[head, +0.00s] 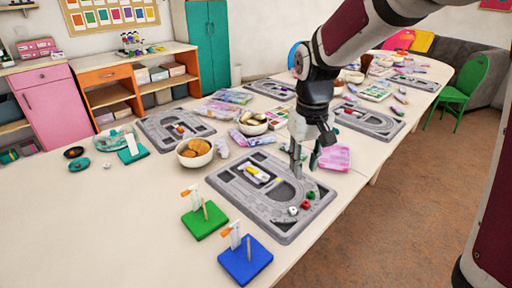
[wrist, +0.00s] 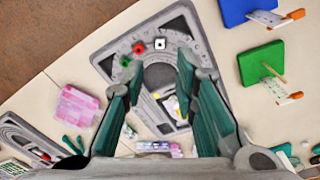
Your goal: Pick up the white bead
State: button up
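The white bead (head: 292,211) lies on the grey bead board (head: 226,181), near the board's front right corner. A red bead (head: 305,205) and a green bead (head: 311,195) lie close to it in a short row. My gripper (head: 304,168) is above the board's right part, behind the beads in the head view. In the wrist view, my gripper (wrist: 160,66) is open, with nothing between its fingers. The white bead (wrist: 160,43) shows just beyond the fingertips, with the red bead (wrist: 139,48) and green bead (wrist: 125,61) to its left.
Green (head: 204,221) and blue (head: 245,262) peg stands are left of and in front of the board. A bowl of beads (head: 195,161) stands behind left. A pink bead box (head: 334,158) lies behind my gripper. The table's right edge is near; its front left is clear.

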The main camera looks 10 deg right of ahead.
jog(key=b, duration=0.1)
send_over(293, 211)
notch_tip(293, 211, down, 6)
jog(key=shift+g, duration=0.3)
jog(key=f, duration=0.4)
jog(key=f+b, duration=0.1)
jog(key=f, duration=0.4)
jog(key=f+b, duration=0.1)
jog(key=f, duration=0.3)
jog(key=shift+w+d+f, duration=0.1)
jog(key=shift+w+f, duration=0.25)
jog(key=shift+f, duration=0.05)
jog(key=shift+c, duration=0.6)
jog(key=c, duration=0.3)
